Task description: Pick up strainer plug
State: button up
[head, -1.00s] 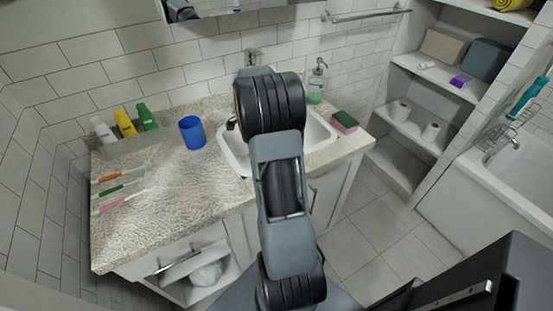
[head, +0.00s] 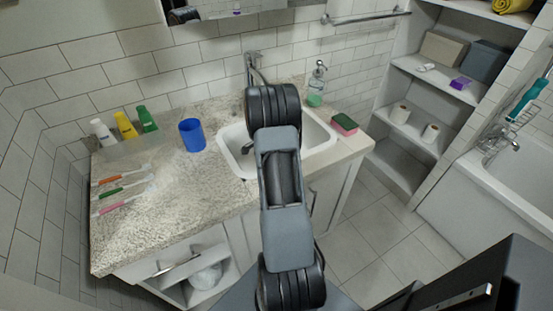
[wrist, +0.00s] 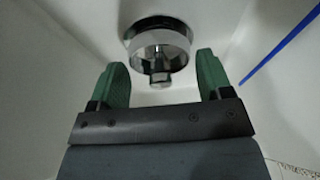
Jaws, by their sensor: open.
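The strainer plug (wrist: 160,52) is a shiny metal piece with a round rim and a small knob, at the drain in the white sink basin. A dark ring shows around its upper edge; I cannot tell how deep it sits. My gripper (wrist: 162,66) is open, with its two green fingers apart, one to each side of the plug's near part in the picture. I see no contact with the plug. In the head view my arm covers much of the sink (head: 226,160), and the plug cannot be made out there.
The faucet (head: 250,62) stands behind the sink. A blue cup (head: 192,135) stands left of it, with several bottles and toothbrushes further left. A soap dispenser (head: 317,85) and a sponge (head: 344,124) are at the right of the counter.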

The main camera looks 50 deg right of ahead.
jog(key=shift+d+f, duration=0.15)
jog(key=shift+f, duration=0.45)
jog(key=c, duration=0.5)
jog(key=shift+r, duration=0.1)
